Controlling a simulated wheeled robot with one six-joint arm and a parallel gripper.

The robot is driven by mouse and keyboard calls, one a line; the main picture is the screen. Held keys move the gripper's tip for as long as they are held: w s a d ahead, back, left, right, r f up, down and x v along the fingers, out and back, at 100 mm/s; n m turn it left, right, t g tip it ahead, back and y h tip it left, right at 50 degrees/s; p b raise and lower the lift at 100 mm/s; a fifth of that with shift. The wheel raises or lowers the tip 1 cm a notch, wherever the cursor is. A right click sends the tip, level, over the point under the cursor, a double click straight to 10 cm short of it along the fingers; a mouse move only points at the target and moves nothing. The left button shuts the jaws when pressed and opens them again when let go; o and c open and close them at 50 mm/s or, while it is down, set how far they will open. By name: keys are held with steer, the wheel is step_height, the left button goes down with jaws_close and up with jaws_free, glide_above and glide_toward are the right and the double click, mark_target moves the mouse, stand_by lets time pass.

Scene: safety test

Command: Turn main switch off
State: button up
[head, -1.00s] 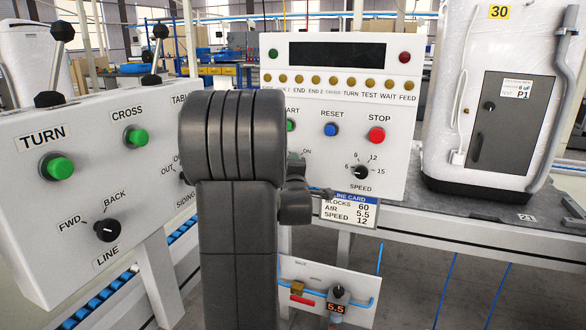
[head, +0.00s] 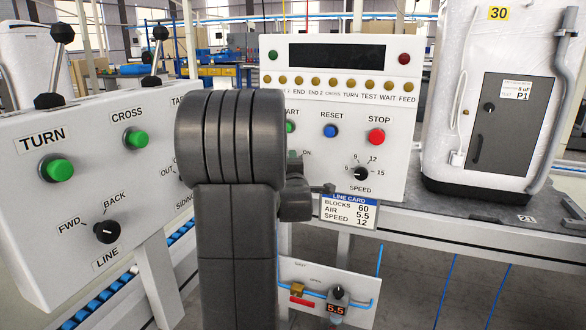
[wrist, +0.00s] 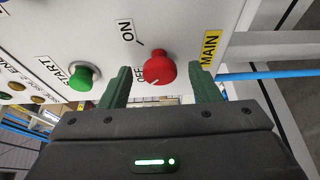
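The main switch is a red rotary knob (wrist: 159,69) on a white panel in the wrist view. A yellow MAIN label (wrist: 210,48) is to its right, with ON and OFF marks on its left. A small pale mark shows at the knob's lower-left edge, on the side of OFF; its exact setting is hard to tell. My gripper (wrist: 162,86) is open, its two green fingers apart on either side of the knob in the picture. I see no clear contact. In the head view, my arm hides the knob and gripper.
A green START button (wrist: 83,75) is close to the left finger. In the head view, a blue RESET button (head: 330,131), red STOP button (head: 376,137) and SPEED knob (head: 361,173) share the panel. A line card (head: 348,211) hangs below. The TURN/CROSS box (head: 85,190) stands left.

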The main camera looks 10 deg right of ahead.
steer(key=p+v, duration=0.1)
steer(key=v, duration=1.2)
steer(key=shift+s+p, duration=0.4)
steer(key=shift+w, duration=0.15)
steer(key=b+x, duration=0.1)
steer(key=x, duration=1.2)
steer(key=shift+w+b, duration=0.3)
steer(key=shift+b, duration=0.1)
